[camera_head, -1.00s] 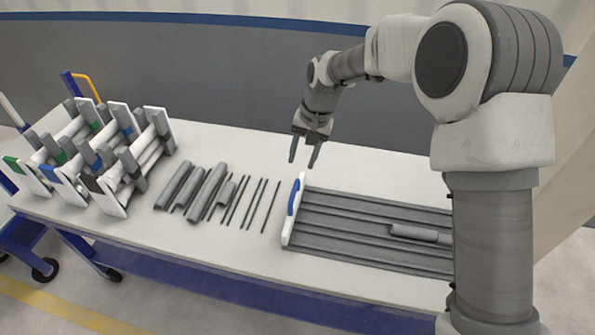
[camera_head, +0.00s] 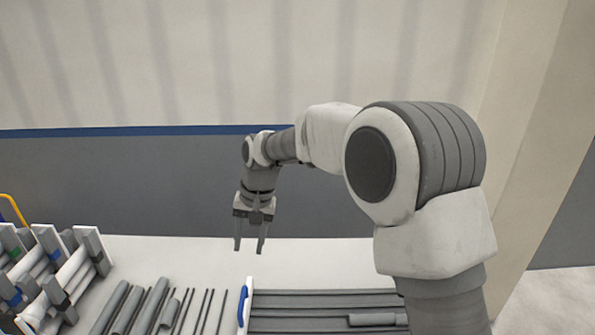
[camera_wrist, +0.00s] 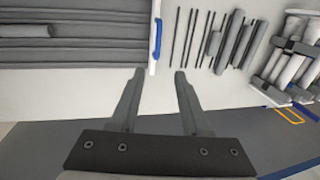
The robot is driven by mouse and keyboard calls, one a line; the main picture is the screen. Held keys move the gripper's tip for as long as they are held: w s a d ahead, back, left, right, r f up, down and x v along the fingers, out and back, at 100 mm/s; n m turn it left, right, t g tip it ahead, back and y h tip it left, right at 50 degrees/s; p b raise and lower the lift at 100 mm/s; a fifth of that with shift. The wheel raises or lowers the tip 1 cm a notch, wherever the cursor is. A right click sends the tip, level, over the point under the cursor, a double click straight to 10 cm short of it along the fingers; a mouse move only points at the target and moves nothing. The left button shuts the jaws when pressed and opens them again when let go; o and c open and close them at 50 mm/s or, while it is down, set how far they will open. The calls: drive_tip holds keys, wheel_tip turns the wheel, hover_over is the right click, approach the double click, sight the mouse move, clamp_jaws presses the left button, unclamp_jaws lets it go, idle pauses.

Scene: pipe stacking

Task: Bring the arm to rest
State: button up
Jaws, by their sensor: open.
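My gripper (camera_head: 249,248) hangs in the air above the back part of the white table, with its two fingers apart and pointing down. Nothing is between the fingers. In the wrist view my gripper (camera_wrist: 158,74) also shows open and empty, with bare white table beyond the fingertips. My arm reaches leftward and bends down at the wrist.
A grooved grey tray (camera_head: 300,308) with a blue-handled white end (camera_head: 245,305) holds one short grey pipe (camera_head: 372,320). Several grey pipes (camera_head: 150,305) and thin rods (camera_head: 203,310) lie left of it. White racks with pipes (camera_head: 75,270) stand at far left. A grey wall (camera_head: 150,185) rises behind.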

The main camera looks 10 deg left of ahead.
drive_tip(key=s+d+r+t+p, duration=0.1)
drive_tip(key=s+d+r, duration=0.2)
drive_tip(key=d+r, duration=0.3)
drive_tip(key=s+d+r+t+h, duration=0.1)
drive_tip(key=s+d+r, duration=0.1)
drive_tip(key=d+r, duration=0.35)
drive_tip(key=s+d+r+t+p, duration=0.1)
drive_tip(key=s+d+r, duration=0.2)
drive_tip(key=d, duration=0.5)
drive_tip(key=s+d+r+m+t+h+p, duration=0.1)
drive_tip(key=s+d+t, duration=0.2)
drive_tip(key=s+d, duration=1)
drive_tip(key=shift+s+m, duration=0.3)
drive_tip(key=shift+s, duration=0.5)
drive_tip(key=shift+r, duration=0.1)
